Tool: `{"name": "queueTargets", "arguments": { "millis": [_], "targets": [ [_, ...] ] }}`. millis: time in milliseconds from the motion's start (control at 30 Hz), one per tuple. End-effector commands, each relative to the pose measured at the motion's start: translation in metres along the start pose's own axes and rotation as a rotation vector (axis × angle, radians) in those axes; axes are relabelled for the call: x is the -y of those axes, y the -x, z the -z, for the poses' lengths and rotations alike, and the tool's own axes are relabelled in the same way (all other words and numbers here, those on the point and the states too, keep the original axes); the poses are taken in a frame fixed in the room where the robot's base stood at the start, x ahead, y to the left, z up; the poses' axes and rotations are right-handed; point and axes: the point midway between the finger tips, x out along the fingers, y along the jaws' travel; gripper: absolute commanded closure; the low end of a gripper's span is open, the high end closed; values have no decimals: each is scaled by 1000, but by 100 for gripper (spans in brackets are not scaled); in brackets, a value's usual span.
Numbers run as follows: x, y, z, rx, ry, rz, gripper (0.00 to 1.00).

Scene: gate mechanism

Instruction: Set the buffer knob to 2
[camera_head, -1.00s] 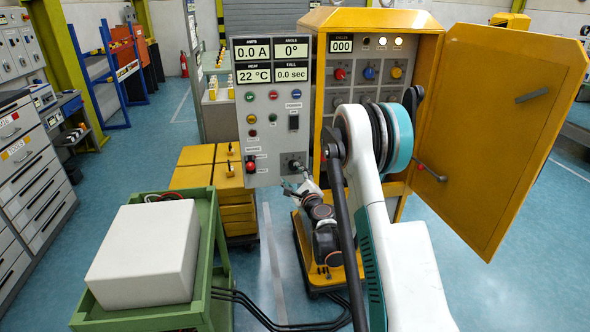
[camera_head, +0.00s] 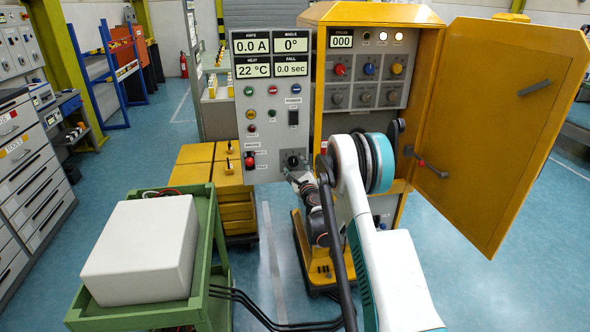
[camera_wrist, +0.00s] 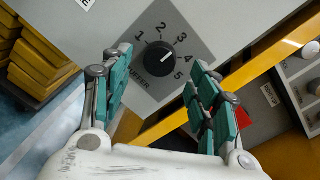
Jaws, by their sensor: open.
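The buffer knob (camera_wrist: 160,58) is a round black knob on a grey dial plate with the numbers 1 to 5. Its white mark points to the upper right, roughly toward 3. In the head view the knob (camera_head: 293,158) sits low on the grey control panel (camera_head: 270,130). My gripper (camera_wrist: 161,62) is open, its teal-padded fingers on the left and right of the knob in the wrist view. It appears in front of the knob, with nothing between the fingers; I cannot tell how far off the tips are. In the head view my gripper (camera_head: 298,176) is small and partly blends with the panel.
A yellow cabinet (camera_head: 321,100) with its door (camera_head: 510,120) swung open stands right of the panel. Yellow boxes (camera_head: 195,153) stand left below it. A green cart (camera_head: 205,240) carrying a white box (camera_head: 142,250) is at the lower left. Cables run along the floor.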

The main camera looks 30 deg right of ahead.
Motion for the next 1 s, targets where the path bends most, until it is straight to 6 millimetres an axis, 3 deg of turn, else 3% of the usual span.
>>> {"name": "queueTargets", "arguments": {
  "millis": [233, 600, 667, 800, 1000],
  "targets": [
    [0, -30, 0, 0, 0, 0, 45],
    [0, -35, -1, 0, 1, 0, 45],
    [0, -35, -1, 0, 1, 0, 54],
    [0, -35, -1, 0, 1, 0, 86],
    [0, -35, -1, 0, 2, 0, 89]
  ]
}}
